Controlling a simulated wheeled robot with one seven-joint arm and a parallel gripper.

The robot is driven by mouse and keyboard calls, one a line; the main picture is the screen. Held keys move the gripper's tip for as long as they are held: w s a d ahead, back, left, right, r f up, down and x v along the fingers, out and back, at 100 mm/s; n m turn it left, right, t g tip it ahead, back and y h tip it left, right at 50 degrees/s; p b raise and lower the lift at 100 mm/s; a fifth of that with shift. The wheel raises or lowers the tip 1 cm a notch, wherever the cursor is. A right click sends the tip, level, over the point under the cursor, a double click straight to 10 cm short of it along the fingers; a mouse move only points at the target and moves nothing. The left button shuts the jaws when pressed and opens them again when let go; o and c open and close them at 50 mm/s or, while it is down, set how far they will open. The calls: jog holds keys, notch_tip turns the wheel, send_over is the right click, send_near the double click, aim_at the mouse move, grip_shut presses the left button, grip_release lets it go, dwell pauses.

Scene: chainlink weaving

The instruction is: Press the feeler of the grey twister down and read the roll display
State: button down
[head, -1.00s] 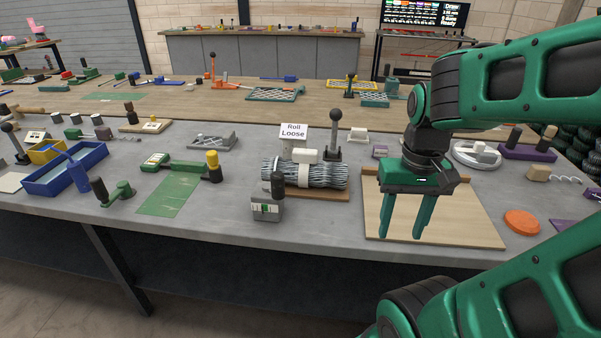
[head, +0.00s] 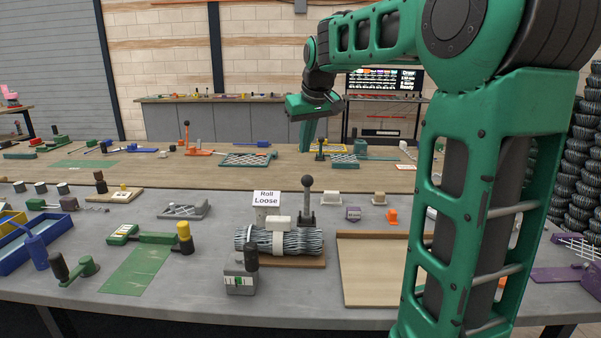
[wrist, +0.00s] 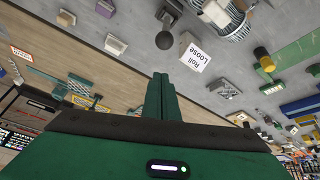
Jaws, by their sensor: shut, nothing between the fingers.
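The grey twister with a bundle of wire (head: 310,242) lies on a brown board on the grey table in the head view. A white block (head: 278,223) is on top of the bundle; I cannot tell whether it is the feeler. The roll display (head: 266,198) behind it reads "Roll Loose". A lever with a black ball (head: 307,184) stands beside the display. In the wrist view the display (wrist: 195,56), the ball (wrist: 165,40) and part of the bundle (wrist: 228,22) show beyond the fingers. My gripper (head: 305,148) is shut and empty, high behind the twister, apart from it.
A grey box with a black knob (head: 240,280) stands in front of the bundle. A bare wooden board (head: 370,268) lies to the right. A green mat (head: 138,268) and blue tray (head: 28,262) are left. Another tool-covered table stands behind.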

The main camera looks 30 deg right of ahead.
notch_tip(320, 180, down, 9)
jog(key=w, duration=0.2)
jog(key=shift+d+r, duration=0.15)
jog(key=shift+d, duration=0.25)
dwell(0.4)
jog(key=shift+a, duration=0.1)
